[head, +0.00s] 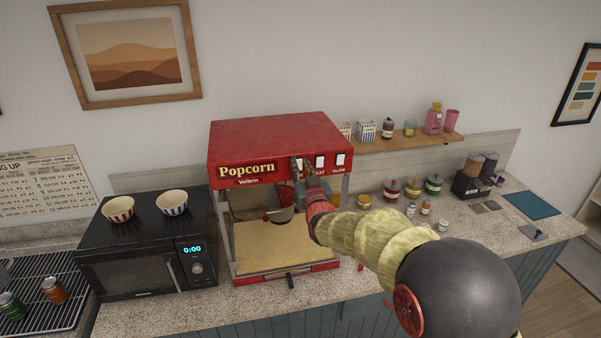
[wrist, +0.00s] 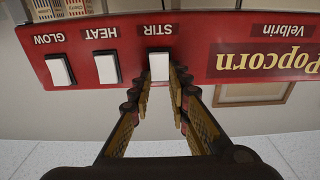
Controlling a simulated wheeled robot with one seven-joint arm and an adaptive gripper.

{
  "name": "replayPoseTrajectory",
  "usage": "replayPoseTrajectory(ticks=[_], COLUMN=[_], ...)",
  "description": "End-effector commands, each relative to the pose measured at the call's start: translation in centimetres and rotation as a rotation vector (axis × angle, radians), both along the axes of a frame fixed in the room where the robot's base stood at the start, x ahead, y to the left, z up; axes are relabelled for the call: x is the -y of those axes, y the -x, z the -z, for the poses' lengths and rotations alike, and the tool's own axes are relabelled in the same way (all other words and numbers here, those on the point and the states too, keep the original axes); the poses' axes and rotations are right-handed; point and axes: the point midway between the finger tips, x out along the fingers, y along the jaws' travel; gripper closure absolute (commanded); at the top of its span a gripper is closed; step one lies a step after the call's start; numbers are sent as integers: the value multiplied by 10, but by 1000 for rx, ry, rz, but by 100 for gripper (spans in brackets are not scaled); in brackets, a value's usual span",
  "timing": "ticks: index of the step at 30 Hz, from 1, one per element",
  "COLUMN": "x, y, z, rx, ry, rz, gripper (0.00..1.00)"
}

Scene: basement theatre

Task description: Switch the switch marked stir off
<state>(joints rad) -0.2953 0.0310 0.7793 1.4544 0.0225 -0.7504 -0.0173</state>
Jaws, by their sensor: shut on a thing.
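The red popcorn machine (head: 285,137) stands on the counter, with a row of white rocker switches on its front panel. In the wrist view, which is upside down, the switch marked STIR (wrist: 158,66) sits between the two fingertips of my gripper (wrist: 161,82). My gripper is shut on this switch, one finger on either side. The switches marked HEAT (wrist: 106,68) and GLOW (wrist: 59,71) are beside it and clear of the fingers. In the head view my gripper (head: 302,172) is at the panel and largely covers the STIR switch.
A black microwave (head: 135,275) with two striped bowls on top stands left of the machine. A wooden shelf (head: 400,139) with cartons and jars is behind on the right. Several small jars and a dispenser (head: 477,177) stand on the counter to the right.

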Motion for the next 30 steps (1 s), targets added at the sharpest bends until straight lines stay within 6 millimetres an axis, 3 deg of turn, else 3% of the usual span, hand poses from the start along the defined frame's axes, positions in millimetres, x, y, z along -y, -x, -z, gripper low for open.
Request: replayPoseTrajectory(ticks=[30], x=[1], y=[3], z=[5], rx=[197], ry=[-57], rz=[0], gripper=[100])
